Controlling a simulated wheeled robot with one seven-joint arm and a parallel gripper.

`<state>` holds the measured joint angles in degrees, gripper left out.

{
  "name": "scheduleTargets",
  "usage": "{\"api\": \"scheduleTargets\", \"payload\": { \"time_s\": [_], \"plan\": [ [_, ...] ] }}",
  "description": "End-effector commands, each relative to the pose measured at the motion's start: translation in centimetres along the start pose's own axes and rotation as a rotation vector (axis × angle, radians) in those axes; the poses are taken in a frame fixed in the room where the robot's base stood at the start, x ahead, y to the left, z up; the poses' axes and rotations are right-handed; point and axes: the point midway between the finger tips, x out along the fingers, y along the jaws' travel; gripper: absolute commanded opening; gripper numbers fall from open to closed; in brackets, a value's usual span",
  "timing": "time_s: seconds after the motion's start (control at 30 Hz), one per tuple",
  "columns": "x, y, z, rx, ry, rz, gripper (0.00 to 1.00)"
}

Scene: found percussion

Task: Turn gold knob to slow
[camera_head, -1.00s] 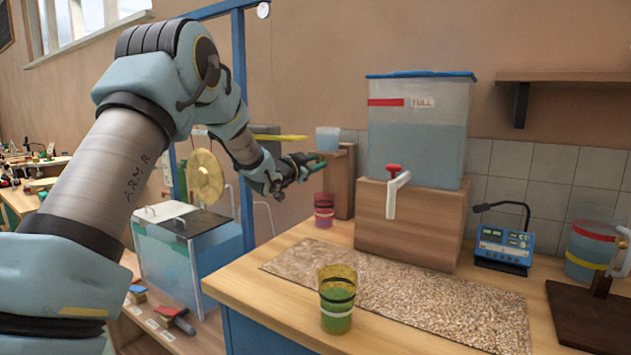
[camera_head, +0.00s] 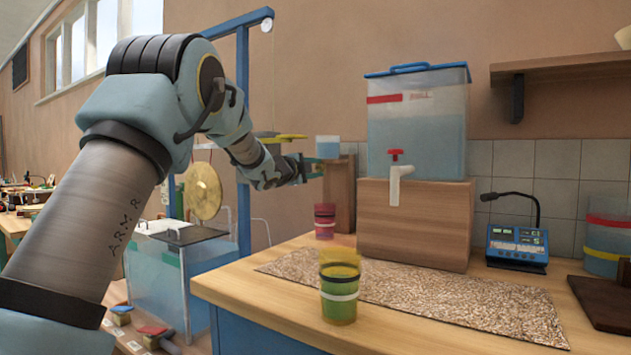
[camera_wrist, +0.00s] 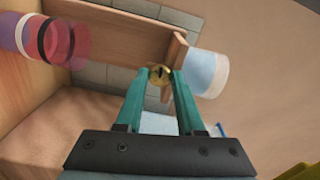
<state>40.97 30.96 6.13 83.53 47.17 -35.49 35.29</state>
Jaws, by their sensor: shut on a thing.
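A small gold knob (camera_wrist: 159,76) shows in the wrist view between the tips of my gripper's teal fingers. My gripper (camera_wrist: 160,84) is shut on it. The knob is at the end of the wooden stand, and which way it points is too small to tell. In the head view my gripper (camera_head: 312,168) reaches right to the wooden stand (camera_head: 340,195) beside the big water tank, and the knob is hidden there. A small cup of blue water (camera_head: 328,147) sits by the top of the stand, and it also shows in the wrist view (camera_wrist: 205,72).
The tank (camera_head: 417,120) with a red-handled tap is on a wooden box. A gong (camera_head: 203,192) hangs at left.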

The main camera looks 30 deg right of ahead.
Motion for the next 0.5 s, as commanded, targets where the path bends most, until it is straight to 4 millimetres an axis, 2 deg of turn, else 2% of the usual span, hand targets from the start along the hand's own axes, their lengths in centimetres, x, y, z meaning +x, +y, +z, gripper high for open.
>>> {"api": "scheduleTargets", "payload": {
  "time_s": [0.2,0.5],
  "plan": [
    [0.02,0.35,0.02,0.109,0.000,0.001,0.00],
    [0.02,0.13,0.00,0.170,0.000,0.002,0.00]
  ]
}}
